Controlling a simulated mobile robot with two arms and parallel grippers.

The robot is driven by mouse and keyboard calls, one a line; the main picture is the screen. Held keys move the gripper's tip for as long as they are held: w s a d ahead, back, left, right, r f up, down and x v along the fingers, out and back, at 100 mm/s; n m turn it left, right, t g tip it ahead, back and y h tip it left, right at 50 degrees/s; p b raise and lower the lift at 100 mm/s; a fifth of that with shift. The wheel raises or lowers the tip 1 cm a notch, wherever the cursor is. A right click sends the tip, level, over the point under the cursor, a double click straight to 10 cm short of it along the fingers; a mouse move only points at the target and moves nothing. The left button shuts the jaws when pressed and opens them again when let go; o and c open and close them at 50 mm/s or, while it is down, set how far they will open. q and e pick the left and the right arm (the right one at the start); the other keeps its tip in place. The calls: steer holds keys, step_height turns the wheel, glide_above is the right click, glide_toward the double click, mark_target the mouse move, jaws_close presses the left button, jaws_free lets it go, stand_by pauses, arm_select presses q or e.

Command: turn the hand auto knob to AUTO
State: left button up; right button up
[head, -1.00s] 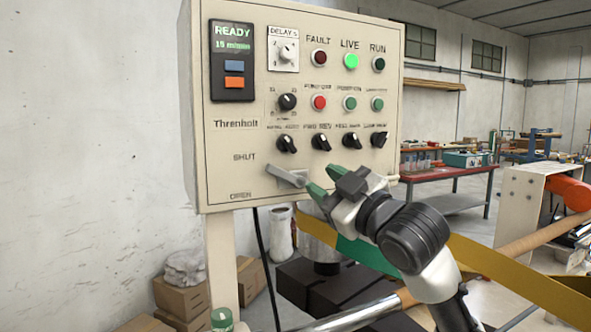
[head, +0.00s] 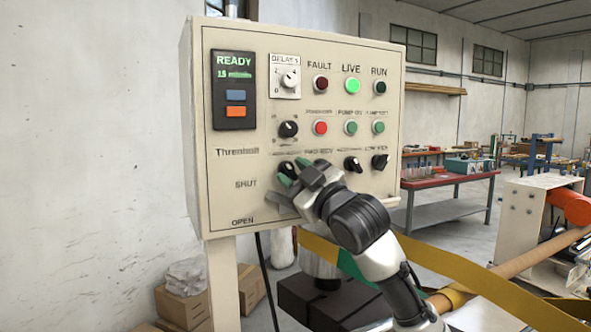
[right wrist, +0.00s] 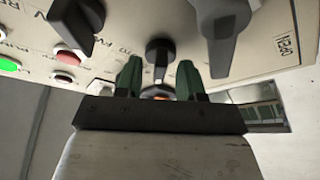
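The hand auto knob is the leftmost black selector (head: 287,168) in the lower row of the panel. Its label is blurred, and my gripper partly covers it in the head view. My right gripper (head: 296,172) is at the panel face with its green fingertips beside this knob. In the right wrist view the gripper (right wrist: 158,80) is open. Its two green fingers stand apart, with the black knob (right wrist: 160,50) just ahead between them. I cannot tell whether they touch it. My left gripper is not in view.
A grey SHUT/OPEN lever (head: 281,203) sits just below the knob; it also shows in the right wrist view (right wrist: 222,35). Other black selectors (head: 352,164) are to the right, with red and green buttons (head: 320,128) above. LIVE lamp (head: 351,86) is lit green.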

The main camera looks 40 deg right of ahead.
jaws_close()
steer(key=shift+m, duration=0.3)
steer(key=m+h, duration=0.1)
steer(key=m, duration=0.2)
steer(key=shift+a+m+h, duration=0.1)
steer(key=shift+m+h, duration=0.2)
steer(key=shift+h, duration=0.1)
steer(key=m+h, duration=0.3)
steer(key=m, duration=0.2)
steer(key=shift+a+m+p, duration=0.1)
steer(key=shift+m+p, duration=0.2)
steer(key=shift+p, duration=0.1)
steer(key=m+h, duration=0.1)
steer(key=m, duration=0.1)
steer(key=m+g+h+p, duration=0.1)
steer(key=m, duration=0.2)
steer(key=shift+w+a+h, duration=0.1)
steer(key=shift+h, duration=0.3)
steer(key=shift+m+g+h+p, duration=0.45)
steer(key=shift+m+g+h, duration=0.05)
steer(key=shift+m, duration=0.8)
steer(key=shift+m+g+h+p, duration=0.45)
steer(key=shift+m+g+h, duration=0.05)
steer(key=shift+m, duration=1.1)
